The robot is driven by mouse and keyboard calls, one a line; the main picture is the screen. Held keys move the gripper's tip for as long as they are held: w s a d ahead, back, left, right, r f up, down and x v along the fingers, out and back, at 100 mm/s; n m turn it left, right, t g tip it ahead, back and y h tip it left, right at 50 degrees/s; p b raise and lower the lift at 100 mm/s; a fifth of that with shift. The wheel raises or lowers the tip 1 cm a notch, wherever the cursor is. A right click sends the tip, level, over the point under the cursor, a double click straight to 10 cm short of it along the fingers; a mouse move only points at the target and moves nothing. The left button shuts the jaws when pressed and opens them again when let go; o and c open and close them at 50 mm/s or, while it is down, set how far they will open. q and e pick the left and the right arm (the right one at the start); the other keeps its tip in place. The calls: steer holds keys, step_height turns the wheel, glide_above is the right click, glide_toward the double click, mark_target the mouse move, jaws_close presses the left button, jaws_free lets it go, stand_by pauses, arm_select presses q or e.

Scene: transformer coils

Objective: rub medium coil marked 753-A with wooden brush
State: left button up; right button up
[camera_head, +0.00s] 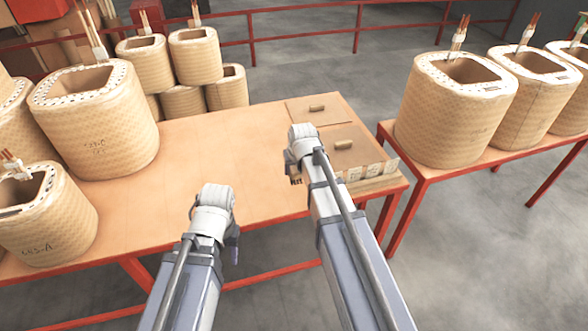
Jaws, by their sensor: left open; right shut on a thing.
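Several tan woven coils stand on the tables. The large coil at left (100,125) has handwriting I cannot read surely. A smaller coil at the lower left (48,220) has a mark that seems to read 685-A. I cannot make out 753-A on any coil. My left gripper (233,250) is open and empty, low in front of the table's near edge, its fingers mostly hidden. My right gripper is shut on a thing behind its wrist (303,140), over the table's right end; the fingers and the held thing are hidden. No wooden brush can be identified for certain.
Smaller coils (195,55) are stacked behind the table. Large coils (450,110) stand on a right table. The orange tabletop's middle (205,145) is clear.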

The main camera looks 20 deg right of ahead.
step_height(320, 180, up, 10)
steer(key=p, duration=0.9)
steer(key=shift+f+p, duration=0.1)
steer(key=shift+p, duration=0.3)
steer(key=shift+f, duration=0.1)
